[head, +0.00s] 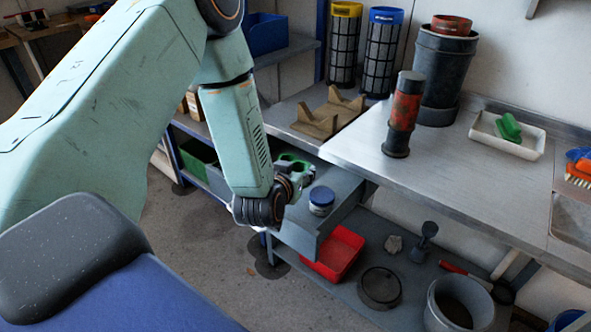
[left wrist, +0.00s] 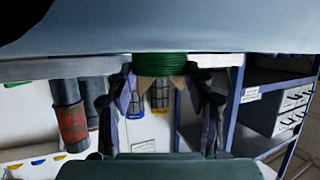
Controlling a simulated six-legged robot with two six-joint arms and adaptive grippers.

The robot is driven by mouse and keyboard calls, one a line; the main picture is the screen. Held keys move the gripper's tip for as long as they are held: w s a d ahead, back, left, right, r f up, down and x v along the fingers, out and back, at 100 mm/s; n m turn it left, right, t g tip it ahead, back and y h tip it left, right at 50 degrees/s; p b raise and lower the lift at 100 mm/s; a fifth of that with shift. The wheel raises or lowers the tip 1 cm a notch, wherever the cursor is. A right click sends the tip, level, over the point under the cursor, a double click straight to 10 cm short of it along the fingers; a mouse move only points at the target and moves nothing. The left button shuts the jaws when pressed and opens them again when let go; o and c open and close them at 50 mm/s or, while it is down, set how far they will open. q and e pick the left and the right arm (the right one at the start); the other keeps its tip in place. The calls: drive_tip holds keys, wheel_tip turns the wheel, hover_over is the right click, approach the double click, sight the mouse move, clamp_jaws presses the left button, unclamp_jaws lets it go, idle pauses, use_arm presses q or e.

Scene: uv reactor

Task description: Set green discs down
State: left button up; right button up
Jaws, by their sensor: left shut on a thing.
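My left gripper (head: 288,182) is over the left part of an open grey drawer (head: 338,182) under the bench. It is shut on the green discs (head: 295,158), which show only in part behind the fingers in the head view. In the left wrist view the green discs (left wrist: 160,64) form a short ribbed stack between the two fingers of the left gripper (left wrist: 165,85). A grey surface borders the stack at the top of that view. I cannot tell whether the discs touch it. My right gripper is not in view.
A jar with a blue lid (head: 321,201) stands in the drawer, just right of the gripper. A red tray (head: 334,254) is on the shelf below. A black and red cylinder (head: 404,115) stands on the bench (head: 455,175). Tan cradles (head: 328,113) stand behind the drawer.

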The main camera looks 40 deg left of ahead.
use_arm(q)
drive_tip(key=shift+w+a+f, duration=0.1)
drive_tip(key=shift+a+f, duration=0.1)
drive_tip(key=shift+f, duration=0.35)
drive_tip(key=shift+r, duration=0.1)
drive_tip(key=o, duration=1)
drive_tip(key=shift+d+r, duration=0.1)
drive_tip(key=shift+o, duration=0.8)
drive_tip(key=shift+r, duration=0.25)
drive_tip(key=shift+r+p, duration=0.35)
drive_tip(key=shift+r, duration=0.15)
drive_tip(key=p+v, duration=0.2)
drive_tip(key=v, duration=1)
drive_tip(key=shift+f, duration=0.2)
